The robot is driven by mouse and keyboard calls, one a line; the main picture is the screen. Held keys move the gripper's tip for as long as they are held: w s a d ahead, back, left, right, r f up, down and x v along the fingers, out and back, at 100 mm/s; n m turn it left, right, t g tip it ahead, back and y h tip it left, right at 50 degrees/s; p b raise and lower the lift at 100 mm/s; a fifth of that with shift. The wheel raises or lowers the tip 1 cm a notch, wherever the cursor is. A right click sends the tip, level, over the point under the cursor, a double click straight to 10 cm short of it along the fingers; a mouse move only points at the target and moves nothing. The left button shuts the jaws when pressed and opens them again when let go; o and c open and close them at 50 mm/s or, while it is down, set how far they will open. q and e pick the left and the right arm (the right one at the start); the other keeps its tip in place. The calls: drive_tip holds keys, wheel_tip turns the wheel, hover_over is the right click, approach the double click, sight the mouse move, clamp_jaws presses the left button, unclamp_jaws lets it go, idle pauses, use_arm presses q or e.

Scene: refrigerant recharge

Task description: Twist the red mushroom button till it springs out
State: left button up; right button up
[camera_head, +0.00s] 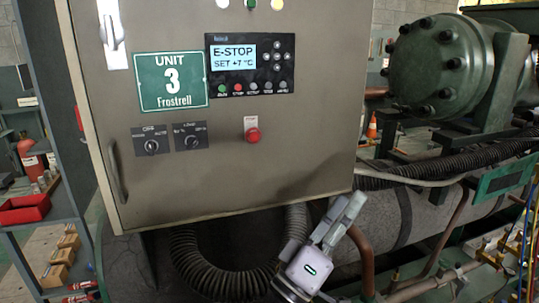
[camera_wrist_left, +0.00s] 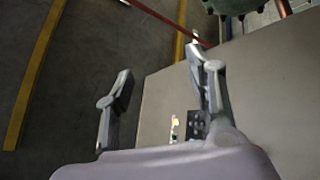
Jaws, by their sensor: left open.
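The red mushroom button (camera_head: 253,134) sits on a pale plate on the front of the grey control cabinet (camera_head: 225,185), right of the two selector switches. My left gripper (camera_head: 345,208) is below and to the right of the button, near the cabinet's lower right corner and clear of the button. In the left wrist view my left gripper (camera_wrist_left: 162,72) has its two fingers spread with nothing between them. The cabinet's grey face (camera_wrist_left: 265,95) fills the right side there; I cannot make out the button in that view. My right gripper is not in view.
The cabinet carries a display (camera_head: 233,56) reading E-STOP, a green Unit 3 sign (camera_head: 171,81), selector switches (camera_head: 151,145) and a door handle (camera_head: 117,170). Black corrugated hose (camera_head: 215,270) and copper pipes (camera_head: 365,262) run below it. Green machinery (camera_head: 440,65) stands right.

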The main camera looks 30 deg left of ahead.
use_arm(q)
drive_tip(key=a+r+n+y, duration=0.5)
drive_tip(key=a+n+y, duration=0.1)
drive_tip(key=n+y, duration=0.65)
drive_tip(key=a+r+n+y, duration=0.5)
drive_tip(key=a+n+y, duration=0.1)
drive_tip(key=n+y, duration=0.6)
drive_tip(key=n+g+h, duration=0.3)
drive_tip(key=n+g, duration=0.9)
drive_tip(key=n, duration=0.2)
approach(255, 137)
drive_tip(key=shift+y, duration=0.25)
drive_tip(key=x, duration=0.8)
drive_tip(key=shift+w+a+f, duration=0.15)
drive_tip(key=shift+w, duration=0.05)
drive_tip(key=shift+s, duration=0.1)
drive_tip(key=c, duration=1.1)
drive_tip(key=shift+m+p, duration=1.05)
drive_tip(key=shift+p, duration=0.2)
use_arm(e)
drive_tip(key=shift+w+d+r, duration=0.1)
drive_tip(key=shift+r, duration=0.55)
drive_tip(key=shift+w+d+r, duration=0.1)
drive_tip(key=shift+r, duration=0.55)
